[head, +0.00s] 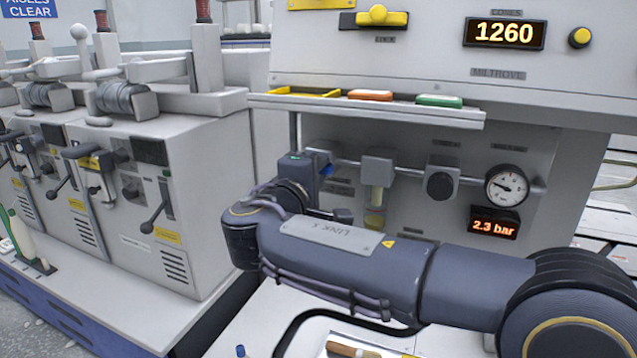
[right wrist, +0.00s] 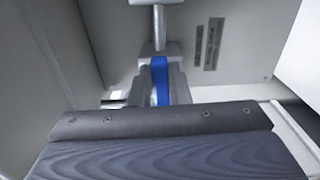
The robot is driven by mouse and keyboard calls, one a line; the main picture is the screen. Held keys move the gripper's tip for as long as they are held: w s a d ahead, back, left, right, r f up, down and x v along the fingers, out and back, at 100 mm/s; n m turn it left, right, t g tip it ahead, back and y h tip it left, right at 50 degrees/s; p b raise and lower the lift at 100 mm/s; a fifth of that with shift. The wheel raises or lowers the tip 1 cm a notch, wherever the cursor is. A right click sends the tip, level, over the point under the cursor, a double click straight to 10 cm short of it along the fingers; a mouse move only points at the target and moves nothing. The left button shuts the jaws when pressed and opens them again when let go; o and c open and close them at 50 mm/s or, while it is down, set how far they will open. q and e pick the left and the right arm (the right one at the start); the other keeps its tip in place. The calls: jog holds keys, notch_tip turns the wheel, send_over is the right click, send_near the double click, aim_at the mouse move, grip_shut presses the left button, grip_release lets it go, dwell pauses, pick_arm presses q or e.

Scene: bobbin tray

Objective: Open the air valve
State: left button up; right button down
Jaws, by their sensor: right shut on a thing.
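The air valve has a blue handle (head: 327,170) at the left end of a metal air pipe (head: 408,171) on the grey machine panel. Most of the valve is hidden behind my right gripper (head: 320,174). In the right wrist view the blue handle (right wrist: 160,82) stands between the two grey fingers of the gripper (right wrist: 160,92), which is shut on it. The pipe (right wrist: 160,18) runs away from the handle there. A round gauge (head: 506,186) and a display (head: 494,223) reading 2.3 bar are at the right of the pipe. My left gripper is out of view.
A shelf (head: 366,109) with yellow, orange and green trays juts out above the pipe. A regulator knob (head: 440,185) and a filter (head: 377,180) sit along the pipe. Grey winding units (head: 140,190) stand at the left. A tray with tools (head: 350,347) lies below my right arm.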

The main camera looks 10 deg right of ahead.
jog(key=shift+f+m, duration=0.1)
jog(key=shift+m, duration=0.2)
jog(key=c, duration=1.4)
grip_release()
jog(key=shift+o, duration=0.2)
jog(key=p+v, duration=0.1)
jog(key=v, duration=0.7)
jog(key=shift+w, duration=0.1)
